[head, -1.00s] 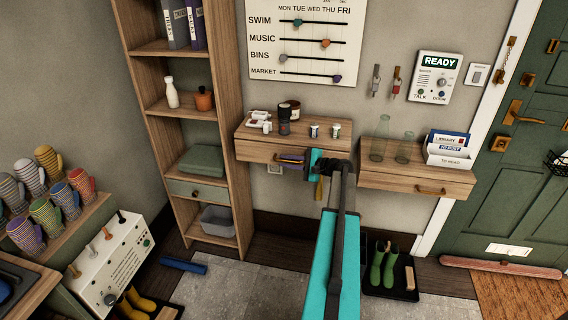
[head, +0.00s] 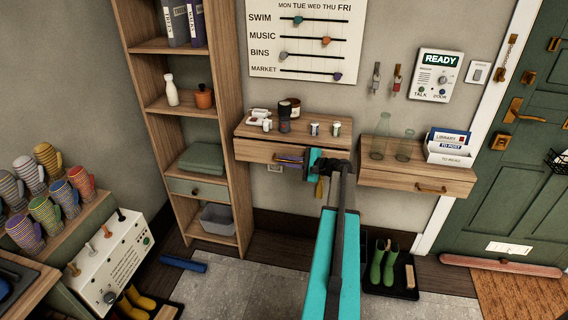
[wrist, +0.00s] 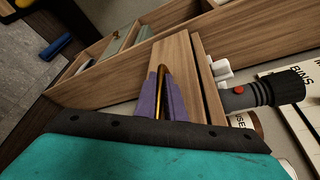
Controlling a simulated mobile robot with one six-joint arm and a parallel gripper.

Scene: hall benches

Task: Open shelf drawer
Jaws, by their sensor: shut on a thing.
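The wooden wall shelf (head: 258,127) left of centre in the head view has a shallow drawer (head: 248,152) under its top. My gripper (head: 291,158) is at the front of this drawer. In the wrist view, the purple fingers of my gripper (wrist: 161,82) are shut on a brass handle (wrist: 163,72), one on each side of it. The wooden drawer front (wrist: 184,62) lies just behind the handle. A narrow gap shows between the drawer front and the shelf top. My arm hides the right part of the drawer in the head view.
A second drawer shelf (head: 405,178) with glass bottles is close on the right. A tall shelf unit (head: 238,140) stands close on the left.

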